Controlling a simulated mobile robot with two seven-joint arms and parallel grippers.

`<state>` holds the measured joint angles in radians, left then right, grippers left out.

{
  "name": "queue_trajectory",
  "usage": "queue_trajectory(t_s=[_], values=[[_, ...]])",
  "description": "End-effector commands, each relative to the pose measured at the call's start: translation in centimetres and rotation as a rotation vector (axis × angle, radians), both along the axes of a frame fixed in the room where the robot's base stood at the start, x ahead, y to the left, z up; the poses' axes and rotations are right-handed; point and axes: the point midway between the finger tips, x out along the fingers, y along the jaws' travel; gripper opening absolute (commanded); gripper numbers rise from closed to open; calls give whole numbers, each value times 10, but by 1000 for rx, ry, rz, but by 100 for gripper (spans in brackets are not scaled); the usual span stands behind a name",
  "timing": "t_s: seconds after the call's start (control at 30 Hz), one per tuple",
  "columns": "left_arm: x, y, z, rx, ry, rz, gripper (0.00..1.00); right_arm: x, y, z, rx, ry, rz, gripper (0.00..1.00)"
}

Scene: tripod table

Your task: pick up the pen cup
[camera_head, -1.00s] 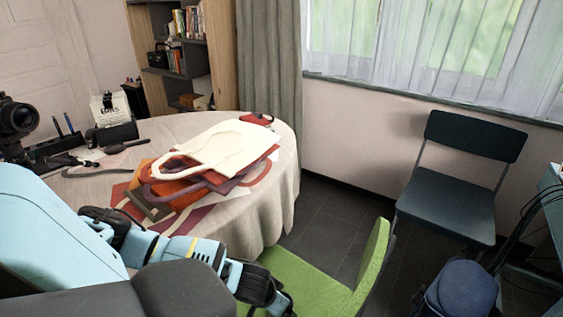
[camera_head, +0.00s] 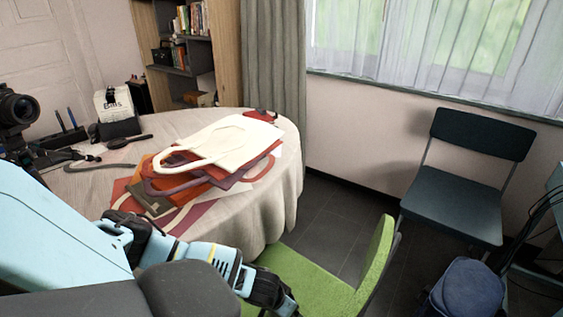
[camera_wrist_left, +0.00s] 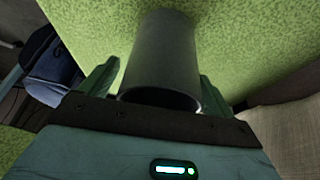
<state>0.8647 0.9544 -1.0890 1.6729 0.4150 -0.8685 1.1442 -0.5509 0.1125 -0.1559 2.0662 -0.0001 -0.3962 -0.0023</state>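The pen cup (camera_wrist_left: 160,55) is a plain dark grey cylinder. In the left wrist view its open mouth faces the camera and its far end lies against the green seat. My left gripper (camera_wrist_left: 160,75) has one finger on each side of it. The right-hand finger is very close to the cup's wall, and a thin gap seems to show by the other. I cannot tell whether they grip it. In the head view my left arm reaches to the green chair (camera_head: 310,285); its fingertips and the cup are hidden there. My right gripper is not in view.
A round table (camera_head: 285,190) with a pale cloth stands behind my arm, holding flat tote bags (camera_head: 225,145), a black desk organiser (camera_head: 62,138) and a camera (camera_head: 15,110). A dark chair (camera_head: 455,200) and a blue bag (camera_head: 467,290) stand at right. Open floor lies between.

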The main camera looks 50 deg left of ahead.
Motion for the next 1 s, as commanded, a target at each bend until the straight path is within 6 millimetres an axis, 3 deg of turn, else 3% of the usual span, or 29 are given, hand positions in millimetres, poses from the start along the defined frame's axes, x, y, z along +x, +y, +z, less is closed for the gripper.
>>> queue_trajectory(t_s=[0.07,0.37,0.77,1.0], values=[[0,0,0,0,0,0,78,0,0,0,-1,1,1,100],[0,0,0,0,0,0,39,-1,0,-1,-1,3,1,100],[0,0,7,0,-1,1,38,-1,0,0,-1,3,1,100],[1,0,39,-1,-4,-1,38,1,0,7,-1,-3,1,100]])
